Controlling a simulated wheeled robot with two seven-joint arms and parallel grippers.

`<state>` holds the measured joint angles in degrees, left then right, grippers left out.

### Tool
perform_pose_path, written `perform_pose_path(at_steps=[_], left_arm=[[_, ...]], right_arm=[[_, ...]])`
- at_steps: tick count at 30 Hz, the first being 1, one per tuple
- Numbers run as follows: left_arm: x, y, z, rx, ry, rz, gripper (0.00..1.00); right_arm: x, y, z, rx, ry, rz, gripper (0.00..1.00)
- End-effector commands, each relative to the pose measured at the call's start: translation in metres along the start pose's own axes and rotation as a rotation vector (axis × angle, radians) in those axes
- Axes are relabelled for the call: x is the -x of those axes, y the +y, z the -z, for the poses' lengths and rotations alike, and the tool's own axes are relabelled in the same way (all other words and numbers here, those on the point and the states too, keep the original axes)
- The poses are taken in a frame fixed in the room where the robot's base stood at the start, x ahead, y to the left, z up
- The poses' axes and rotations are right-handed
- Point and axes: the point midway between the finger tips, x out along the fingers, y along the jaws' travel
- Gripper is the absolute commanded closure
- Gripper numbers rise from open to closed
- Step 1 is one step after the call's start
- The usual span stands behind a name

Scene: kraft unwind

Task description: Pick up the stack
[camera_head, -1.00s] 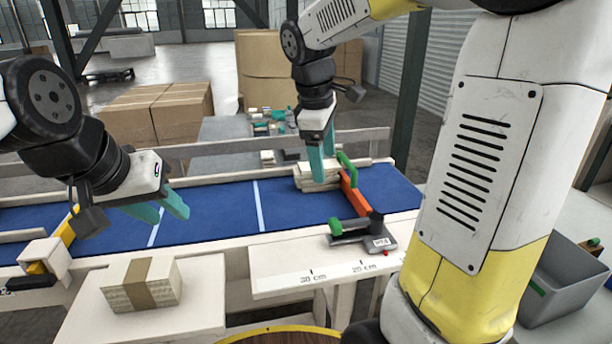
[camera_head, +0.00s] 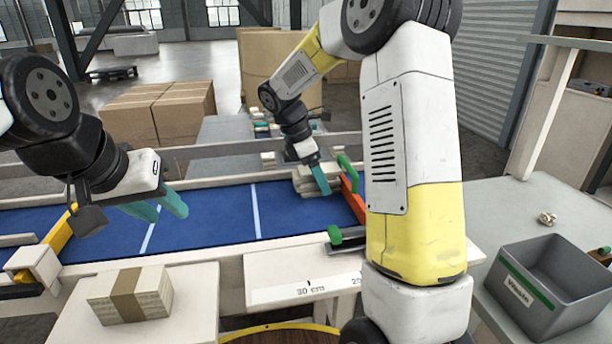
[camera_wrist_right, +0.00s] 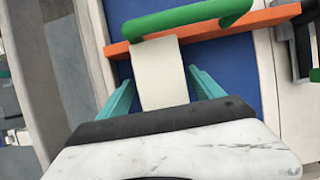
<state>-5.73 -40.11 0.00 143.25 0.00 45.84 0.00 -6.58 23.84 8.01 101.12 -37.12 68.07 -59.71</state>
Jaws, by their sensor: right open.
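A stack of flat cream pieces (camera_head: 304,184) lies on the blue conveyor belt beside an orange bar (camera_head: 353,199). In the right wrist view its pale top (camera_wrist_right: 158,76) lies between the two teal fingers of my right gripper (camera_wrist_right: 162,84), with gaps at both sides. In the head view my right gripper (camera_head: 321,178) is tilted down at the stack, and its fingers hide part of it. My left gripper (camera_head: 170,208) is open and empty above the belt's left part. A second stack, with a brown band (camera_head: 124,293), sits on the near left white table.
A green handle (camera_wrist_right: 190,20) sits on the orange bar just beyond the stack. A grey bin (camera_head: 555,300) stands at the right, with a crumpled piece (camera_head: 547,218) behind it. The blue belt (camera_head: 210,220) is clear between my grippers.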

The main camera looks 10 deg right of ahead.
Motion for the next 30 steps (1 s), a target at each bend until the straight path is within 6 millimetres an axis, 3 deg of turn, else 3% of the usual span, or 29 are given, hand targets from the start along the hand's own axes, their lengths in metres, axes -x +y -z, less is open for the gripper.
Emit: perform_pose_path(at_steps=[4, 20, 30], left_arm=[[0.0000, 0.0000, 0.0000, 0.000, 0.000, 0.000, 0.64], [0.0000, 0.0000, 0.0000, 0.000, 0.000, 0.000, 0.64], [0.0000, 0.0000, 0.0000, 0.000, 0.000, 0.000, 0.64]], right_arm=[[-0.0092, -0.0003, 0.0000, 0.000, 0.000, -0.001, 0.24], [-0.0112, -0.0001, 0.0011, -0.001, 0.000, -0.001, 0.26], [-0.0111, -0.0001, 0.0010, -0.001, 0.000, -0.001, 0.92]])
